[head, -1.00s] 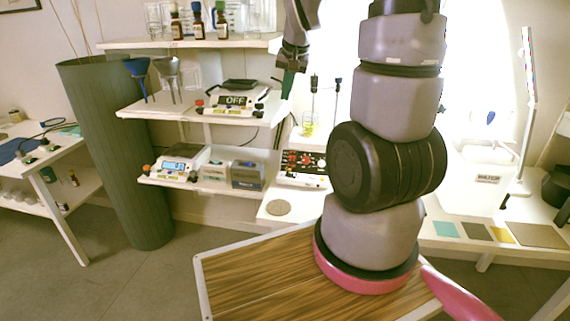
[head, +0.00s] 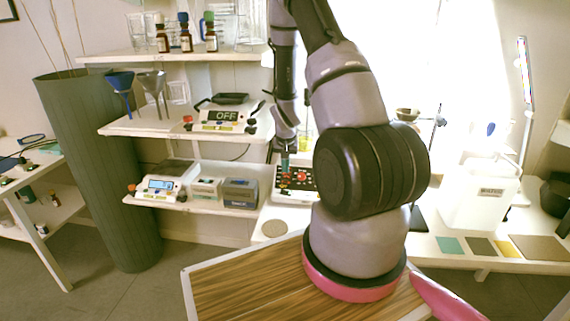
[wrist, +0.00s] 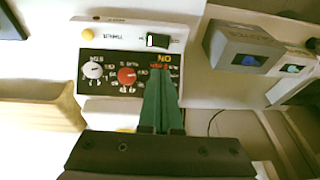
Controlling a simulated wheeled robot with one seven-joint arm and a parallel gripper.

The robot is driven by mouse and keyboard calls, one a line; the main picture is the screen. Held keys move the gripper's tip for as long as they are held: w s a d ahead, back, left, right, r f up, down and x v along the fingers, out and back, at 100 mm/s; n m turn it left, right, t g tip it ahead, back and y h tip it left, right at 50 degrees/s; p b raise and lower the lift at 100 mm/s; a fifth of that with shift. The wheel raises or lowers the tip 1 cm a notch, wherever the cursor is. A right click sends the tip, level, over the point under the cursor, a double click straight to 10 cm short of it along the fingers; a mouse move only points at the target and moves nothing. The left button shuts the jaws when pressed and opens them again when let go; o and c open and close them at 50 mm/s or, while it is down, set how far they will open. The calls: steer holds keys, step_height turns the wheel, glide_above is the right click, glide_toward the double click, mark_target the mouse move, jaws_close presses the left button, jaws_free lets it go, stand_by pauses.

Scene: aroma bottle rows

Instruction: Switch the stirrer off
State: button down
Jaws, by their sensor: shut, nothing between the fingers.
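A control box with a black panel (head: 297,180) stands on the bench beside the lower shelf. In the wrist view it appears upside down, with its panel (wrist: 110,72), a white knob (wrist: 92,71), a red knob (wrist: 127,76) and a black rocker switch (wrist: 157,40). Orange letters (wrist: 164,58) on it seem to read ON. I cannot read a name marking it as the stirrer. My gripper (head: 285,170) is shut and empty over this panel. Its green fingertips (wrist: 160,73) cover part of the panel near the letters; whether they touch is unclear.
A device with an OFF display (head: 224,116) stands on the middle shelf. A scale-like device (head: 161,185) and a grey box (head: 240,193) stand on the lower shelf. Brown bottles (head: 186,40) line the top shelf.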

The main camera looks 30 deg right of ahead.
mark_target(284, 190)
steer(key=x, duration=0.5)
steer(key=a+x, duration=0.1)
steer(key=x, duration=0.2)
steer(key=shift+s+f, duration=0.35)
steer(key=shift+f, duration=0.35)
